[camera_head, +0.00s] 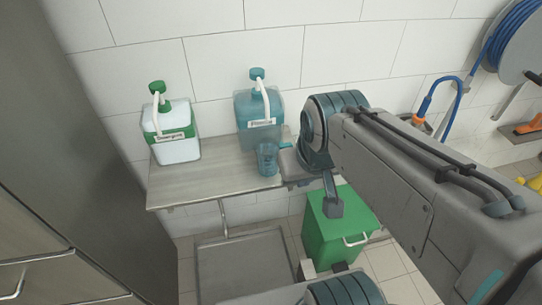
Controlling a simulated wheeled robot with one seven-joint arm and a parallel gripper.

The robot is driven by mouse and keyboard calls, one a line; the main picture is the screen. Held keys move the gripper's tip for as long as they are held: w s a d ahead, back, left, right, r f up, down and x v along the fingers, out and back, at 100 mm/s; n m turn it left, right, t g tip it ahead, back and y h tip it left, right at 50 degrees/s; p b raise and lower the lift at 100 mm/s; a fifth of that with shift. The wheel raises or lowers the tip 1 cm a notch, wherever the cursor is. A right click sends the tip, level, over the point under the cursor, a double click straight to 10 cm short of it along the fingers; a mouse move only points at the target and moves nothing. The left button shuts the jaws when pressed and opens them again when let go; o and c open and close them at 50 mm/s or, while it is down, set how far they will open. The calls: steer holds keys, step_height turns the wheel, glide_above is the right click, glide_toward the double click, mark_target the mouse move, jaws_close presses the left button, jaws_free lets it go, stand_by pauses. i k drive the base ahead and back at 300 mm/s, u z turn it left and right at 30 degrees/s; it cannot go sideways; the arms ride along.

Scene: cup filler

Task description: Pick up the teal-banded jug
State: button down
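The teal jug (259,119) stands upright at the back of the metal shelf, with a teal cap, a white spout and a label. My arm's end hides part of its lower right side. A small see-through blue cup (267,160) stands in front of it on the shelf. My gripper (284,147) is just right of the cup and in front of the jug's lower right. The view does not show whether its fingers are open or shut, or whether they touch the cup.
A white jug with a green band (173,146) stands at the left on the metal shelf (205,187). A green bin (331,235) is on the floor below right. A blue hose reel (515,45) hangs at the right. The shelf between the jugs is clear.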

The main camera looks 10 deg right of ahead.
mark_target(266, 150)
steer(key=z, duration=0.95)
steer(key=k, duration=0.9)
steer(key=u, duration=1.05)
steer(key=i, duration=0.5)
steer(key=u, duration=1.25)
steer(key=i, duration=0.35)
steer(key=z, duration=1.4)
